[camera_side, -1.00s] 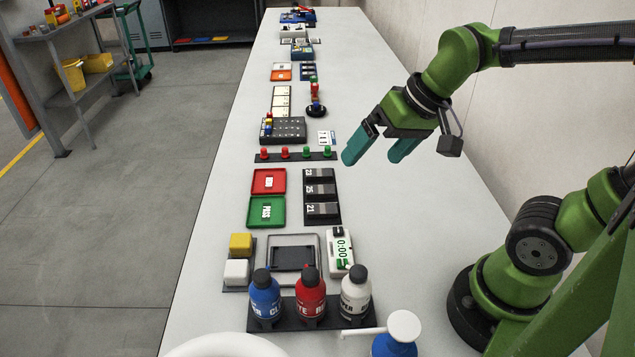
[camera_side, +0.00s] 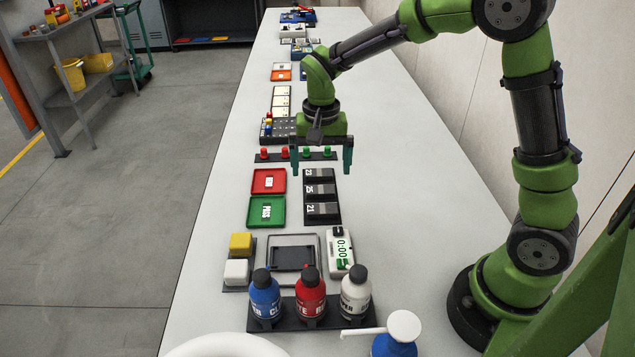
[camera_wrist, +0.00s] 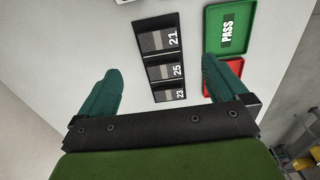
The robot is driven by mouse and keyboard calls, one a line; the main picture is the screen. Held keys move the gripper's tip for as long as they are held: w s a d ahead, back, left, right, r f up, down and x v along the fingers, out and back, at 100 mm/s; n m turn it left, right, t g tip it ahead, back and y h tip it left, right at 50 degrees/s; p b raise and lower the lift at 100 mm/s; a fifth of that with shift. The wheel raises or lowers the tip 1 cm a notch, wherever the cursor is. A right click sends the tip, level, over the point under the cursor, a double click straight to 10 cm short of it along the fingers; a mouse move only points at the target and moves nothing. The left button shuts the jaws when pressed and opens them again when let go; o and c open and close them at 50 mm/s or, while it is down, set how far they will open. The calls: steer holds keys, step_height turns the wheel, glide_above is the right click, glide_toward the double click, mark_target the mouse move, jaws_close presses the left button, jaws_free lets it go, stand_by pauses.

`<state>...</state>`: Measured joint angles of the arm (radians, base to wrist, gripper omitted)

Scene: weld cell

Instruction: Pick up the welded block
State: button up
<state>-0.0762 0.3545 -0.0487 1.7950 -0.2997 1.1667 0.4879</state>
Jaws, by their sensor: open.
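A black rack (camera_side: 322,223) has three slots with grey, banded blocks, marked 23, 25 and 21. I cannot tell which of them is the welded block. The block marked 21 (camera_wrist: 155,41), the one marked 25 (camera_wrist: 160,73) and the one marked 23 (camera_wrist: 163,96) show in the wrist view. My gripper (camera_side: 321,168) has its teal fingers pointing down, wide apart and empty. It hangs above the table, around the far end of the rack in the side view. In the wrist view the rack lies ahead, between and beyond the fingers (camera_wrist: 160,70).
A red tray (camera_side: 256,176) and a green tray marked PASS (camera_side: 253,219) lie left of the rack. A row of red and green buttons (camera_side: 295,157) is behind. Table right of the rack is clear.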

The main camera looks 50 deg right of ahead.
mark_target(322, 208)
steer(key=f, duration=1.1)
steer(key=shift+s+d+f, duration=0.1)
steer(key=shift+d+f, duration=0.1)
steer(key=shift+f, duration=0.05)
steer(key=c, duration=1.3)
steer(key=shift+r, duration=0.1)
